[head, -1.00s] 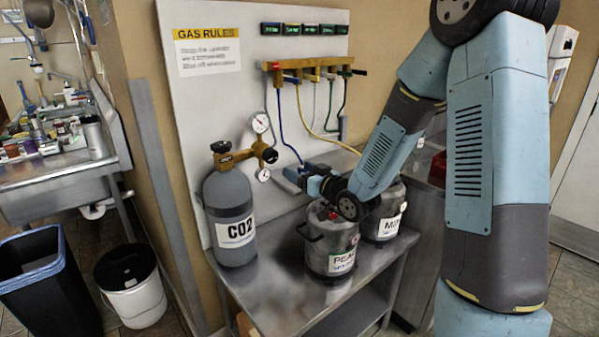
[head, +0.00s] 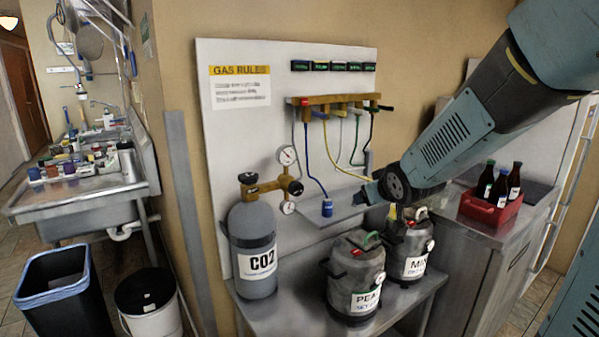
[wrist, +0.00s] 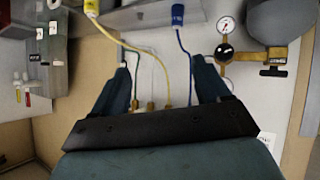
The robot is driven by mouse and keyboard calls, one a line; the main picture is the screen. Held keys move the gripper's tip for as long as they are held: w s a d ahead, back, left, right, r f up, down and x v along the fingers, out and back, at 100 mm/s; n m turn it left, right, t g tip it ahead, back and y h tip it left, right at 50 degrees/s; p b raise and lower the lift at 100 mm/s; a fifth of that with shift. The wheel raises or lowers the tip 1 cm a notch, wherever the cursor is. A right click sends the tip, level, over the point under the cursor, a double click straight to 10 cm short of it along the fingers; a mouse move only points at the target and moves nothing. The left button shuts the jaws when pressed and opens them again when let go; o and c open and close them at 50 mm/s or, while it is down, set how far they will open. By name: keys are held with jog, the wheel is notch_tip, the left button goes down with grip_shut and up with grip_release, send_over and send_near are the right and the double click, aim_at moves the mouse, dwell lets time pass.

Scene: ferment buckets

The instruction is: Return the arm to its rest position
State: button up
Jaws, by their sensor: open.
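My blue-grey arm reaches in from the upper right of the head view. Its gripper (head: 362,197) is in front of the grey shelf, right of the blue hose connector (head: 327,207). The wrist view shows the two dark fingers spread apart (wrist: 166,72) with nothing held between them. Yellow, blue and other hoses show beyond the fingers there. The PEA-labelled keg (head: 356,275) and the MIN-labelled keg (head: 408,245) stand upright on the steel table, below my gripper. Part of my arm fills the lower right corner.
The CO2 cylinder (head: 253,250) with its gauges stands left on the steel table (head: 290,308). The hose manifold (head: 340,103) is on the white board. A red crate of bottles (head: 490,208) sits on a cabinet at right. Bins stand on the floor at left.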

jog(key=s+d+r+m+g, duration=0.2)
jog(key=s+g, duration=0.1)
jog(key=s, duration=1)
jog(key=s+d+r+m+g+h, duration=0.1)
jog(key=s+d+r+m+g, duration=0.1)
jog(key=s, duration=1)
jog(key=shift+s+d+r+g, duration=0.35)
jog(key=shift+d+r+g, duration=0.1)
jog(key=shift+r, duration=0.35)
jog(key=shift+c, duration=0.4)
